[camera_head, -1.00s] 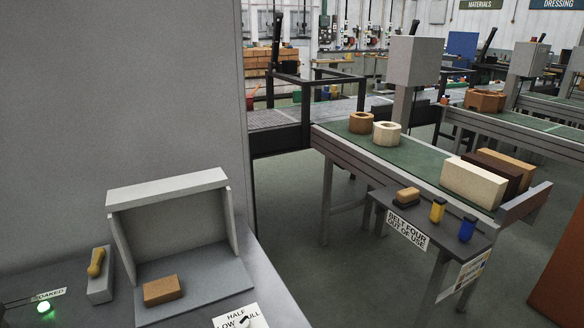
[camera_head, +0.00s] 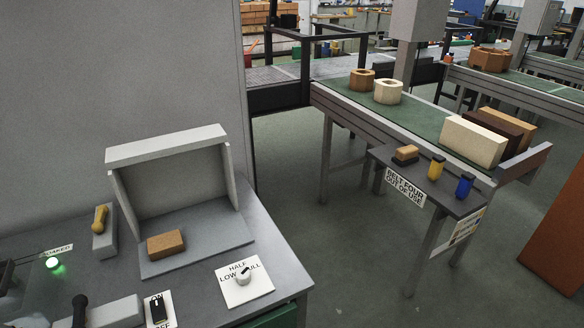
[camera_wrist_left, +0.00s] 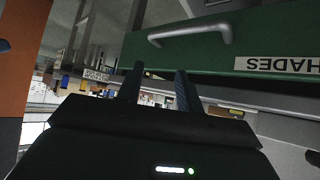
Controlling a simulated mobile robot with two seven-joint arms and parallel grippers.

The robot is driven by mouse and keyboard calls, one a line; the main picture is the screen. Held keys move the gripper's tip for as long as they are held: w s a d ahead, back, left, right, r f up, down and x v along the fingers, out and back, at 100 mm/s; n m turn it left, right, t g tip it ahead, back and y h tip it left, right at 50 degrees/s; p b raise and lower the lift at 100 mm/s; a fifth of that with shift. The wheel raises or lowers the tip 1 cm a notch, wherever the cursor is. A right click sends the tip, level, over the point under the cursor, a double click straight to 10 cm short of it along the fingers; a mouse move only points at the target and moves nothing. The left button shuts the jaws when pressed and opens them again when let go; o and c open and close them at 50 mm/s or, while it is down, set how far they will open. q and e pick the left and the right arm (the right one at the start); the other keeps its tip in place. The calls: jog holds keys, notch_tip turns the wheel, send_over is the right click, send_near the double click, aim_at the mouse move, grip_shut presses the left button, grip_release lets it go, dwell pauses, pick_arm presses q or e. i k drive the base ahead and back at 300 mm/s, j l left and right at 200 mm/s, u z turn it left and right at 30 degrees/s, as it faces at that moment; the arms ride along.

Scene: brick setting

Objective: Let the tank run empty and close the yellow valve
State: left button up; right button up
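A yellow lever (camera_head: 101,216) stands on a small grey block at the left of the grey bench in the head view; I take it for the yellow valve. A clear, glassy shape (camera_head: 40,290), perhaps part of the tank, is at the lower left; its contents cannot be told. A lit green lamp (camera_head: 53,264) is beside a label ending in "OAKED". My left gripper (camera_wrist_left: 158,82) shows in the left wrist view with its two dark fingers apart and nothing between them. It is near a green drawer, away from the lever. My right gripper is not in view.
An orange brick (camera_head: 166,244) lies in a grey open-fronted booth (camera_head: 215,232). A HALF/LOW/FULL knob (camera_head: 243,277) and black switch (camera_head: 158,308) are on the bench. A green drawer (camera_wrist_left: 200,50) has a metal handle. A conveyor (camera_head: 420,118) stands to the right across open floor.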

aim_at(102, 210)
jog(key=u, duration=1.55)
